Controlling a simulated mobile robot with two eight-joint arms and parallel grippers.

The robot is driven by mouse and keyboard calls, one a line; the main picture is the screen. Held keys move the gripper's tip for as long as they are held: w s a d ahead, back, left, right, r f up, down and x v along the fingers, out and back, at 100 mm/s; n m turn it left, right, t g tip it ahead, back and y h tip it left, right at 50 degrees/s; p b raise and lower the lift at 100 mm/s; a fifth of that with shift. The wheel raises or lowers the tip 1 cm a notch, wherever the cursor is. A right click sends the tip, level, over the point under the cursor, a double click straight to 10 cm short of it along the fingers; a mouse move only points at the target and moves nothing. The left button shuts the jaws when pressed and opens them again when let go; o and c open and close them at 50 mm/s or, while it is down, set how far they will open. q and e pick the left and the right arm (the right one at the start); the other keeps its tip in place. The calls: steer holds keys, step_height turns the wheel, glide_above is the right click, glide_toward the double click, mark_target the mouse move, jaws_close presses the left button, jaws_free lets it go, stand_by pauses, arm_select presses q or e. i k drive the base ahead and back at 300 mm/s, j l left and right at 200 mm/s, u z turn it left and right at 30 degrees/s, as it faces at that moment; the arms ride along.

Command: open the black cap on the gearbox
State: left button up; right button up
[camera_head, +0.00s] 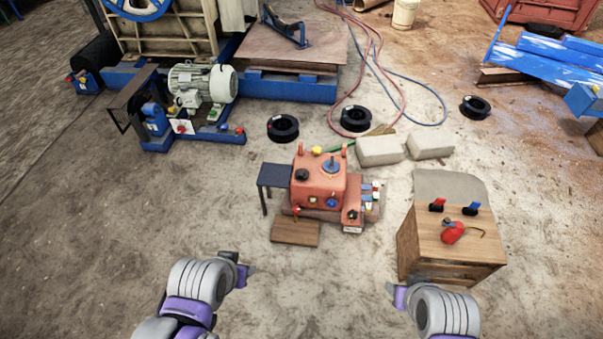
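The gearbox (318,187) is an orange-red box on the floor in the middle of the head view. A blue-grey round part and a yellow knob are also on the top. My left gripper (246,271) is low and left of the gearbox, apart from it. My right gripper (391,289) is low and right of it, near the wooden box. Both grippers are small and seen partly from behind, so their finger gaps are unclear. I see nothing held in either.
A wooden box (452,262) with a red oil can (453,232) stands at the right. A small dark table (274,176) stands against the gearbox's left side, with a wooden board (296,233) in front. Pale blocks (379,150) lie behind. The near floor is clear.

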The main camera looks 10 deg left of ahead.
mark_target(302, 175)
steer(key=i+u, duration=0.4)
steer(key=i, duration=1.1)
